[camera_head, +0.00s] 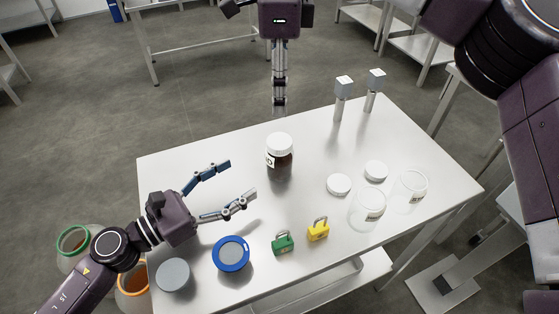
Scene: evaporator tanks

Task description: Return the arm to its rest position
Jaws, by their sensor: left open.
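My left arm comes in from the lower left over the table. My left gripper (241,178) is open and empty, its two fingers spread above the left part of the table (165,172). The fingers point toward a brown jar with a white lid (279,160), which stands upright apart from them. My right gripper (279,92) shows at the top centre, fingers hanging down at the table's far edge. Its fingers line up in this view, so its opening does not show. Parts of my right arm (500,60) fill the upper right.
On the table are a blue-rimmed round container (231,254), a grey disc (173,274), a green padlock (282,244), a yellow padlock (317,231), white lids (339,184), clear jars (367,210) and upright grey posts (342,95). Green-rimmed (72,240) and orange-rimmed bins (132,282) stand left.

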